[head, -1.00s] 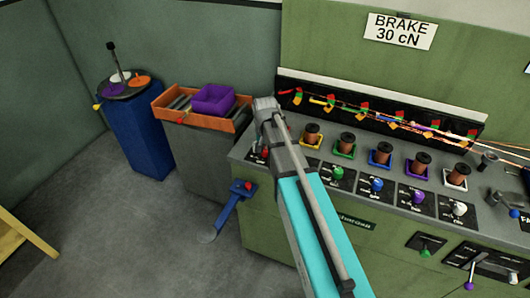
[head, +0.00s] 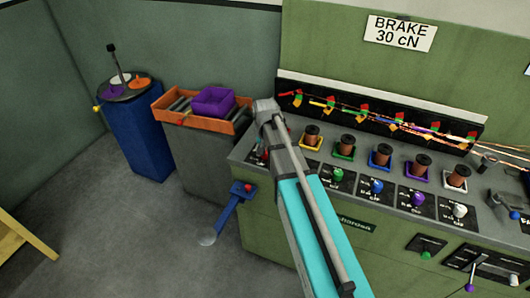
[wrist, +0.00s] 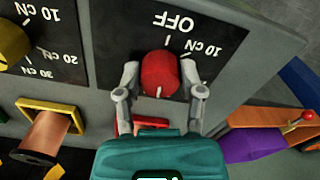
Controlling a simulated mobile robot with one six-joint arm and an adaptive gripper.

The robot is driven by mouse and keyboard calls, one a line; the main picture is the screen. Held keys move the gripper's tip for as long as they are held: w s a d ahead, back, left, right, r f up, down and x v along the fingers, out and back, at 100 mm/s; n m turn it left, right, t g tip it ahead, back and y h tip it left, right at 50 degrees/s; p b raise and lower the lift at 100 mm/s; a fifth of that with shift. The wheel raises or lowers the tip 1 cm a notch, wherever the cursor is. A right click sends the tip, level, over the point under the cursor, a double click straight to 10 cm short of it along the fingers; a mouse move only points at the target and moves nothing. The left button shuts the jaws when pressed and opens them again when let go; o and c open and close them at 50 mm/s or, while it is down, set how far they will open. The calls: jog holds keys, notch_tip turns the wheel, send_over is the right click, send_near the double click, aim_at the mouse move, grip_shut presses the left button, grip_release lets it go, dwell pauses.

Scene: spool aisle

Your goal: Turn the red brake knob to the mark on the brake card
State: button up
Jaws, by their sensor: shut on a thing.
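The red brake knob (wrist: 160,75) sits on a black dial plate in the wrist view, with OFF and 10 cN printed beyond it. A short white line shows on the knob's near side. My gripper (wrist: 161,88) is shut on the knob, one finger on each side. The plate's other markings are hidden behind the gripper. The brake card (head: 400,32) on the green wall in the head view reads BRAKE 30 cN. In the head view my arm and gripper mostly cover the red knob at the console's left end.
Green, blue (head: 376,185), purple and white knobs line the console to the right, below spools in coloured trays. A yellow knob (wrist: 12,42) is nearby in the wrist view. An orange tray with a purple bin (head: 213,100) stands left of the console. A blue lever (head: 229,212) sticks out in front.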

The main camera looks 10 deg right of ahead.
jog(key=shift+n, duration=0.3)
jog(key=o, duration=1.2)
jog(key=shift+c, duration=0.2)
jog(key=shift+m, duration=0.5)
jog(key=shift+r, duration=0.15)
notch_tip(320, 180, up, 14)
jog(key=p, duration=1.3)
jog(key=shift+f+p, duration=0.25)
jog(key=shift+p, duration=0.15)
